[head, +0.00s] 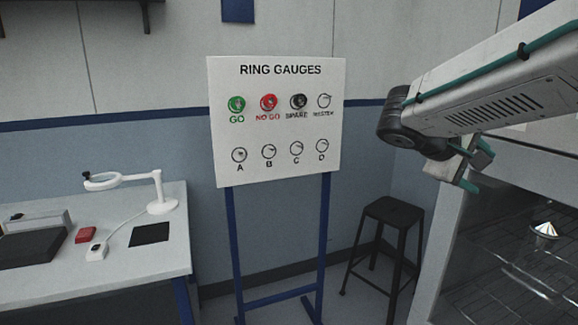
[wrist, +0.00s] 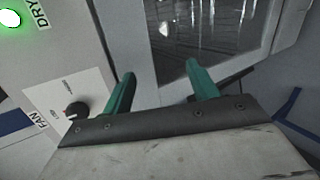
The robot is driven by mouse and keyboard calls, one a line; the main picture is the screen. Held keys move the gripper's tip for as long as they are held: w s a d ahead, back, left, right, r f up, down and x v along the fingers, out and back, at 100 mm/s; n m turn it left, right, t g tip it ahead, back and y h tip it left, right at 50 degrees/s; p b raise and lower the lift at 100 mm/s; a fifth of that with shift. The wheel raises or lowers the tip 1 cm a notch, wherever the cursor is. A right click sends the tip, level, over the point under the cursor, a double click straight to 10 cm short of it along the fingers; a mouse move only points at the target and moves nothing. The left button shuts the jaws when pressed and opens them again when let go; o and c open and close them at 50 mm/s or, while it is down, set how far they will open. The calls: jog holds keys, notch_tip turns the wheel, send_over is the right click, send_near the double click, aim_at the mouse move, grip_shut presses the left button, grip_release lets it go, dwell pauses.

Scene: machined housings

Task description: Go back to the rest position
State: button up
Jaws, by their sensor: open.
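My gripper (wrist: 160,82) shows two green fingers standing apart in the wrist view, with nothing between them. In the wrist view the fingers point towards a cabinet window (wrist: 215,40). A panel with a dark knob (wrist: 76,109) marked FAN is left of the fingers, and a lit green button (wrist: 10,20) marked DRY is at the top left.
The RING GAUGES board (head: 280,125) on a blue stand holds green, red and black rings in its upper row. A white bench (head: 150,260) with a magnifier lamp (head: 125,182) stands left. A black stool (head: 390,215) stands between the board and the cabinet (head: 440,265), which has wire racks.

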jog(key=s+a+f+m+y, duration=0.1)
jog(key=s+a+f+y, duration=0.2)
jog(key=s, duration=0.5)
jog(key=s+a+f+m+g+y, duration=0.1)
jog(key=s+a+f+y, duration=0.3)
jog(key=s, duration=0.4)
jog(key=s+a+f+m+y, duration=0.2)
jog(key=s+a+f+y, duration=0.1)
jog(key=s, duration=0.5)
notch_tip(320, 180, down, 3)
jog(key=shift+s+a+r+y, duration=0.2)
jog(key=shift+a+y, duration=0.1)
jog(key=shift+y, duration=0.6)
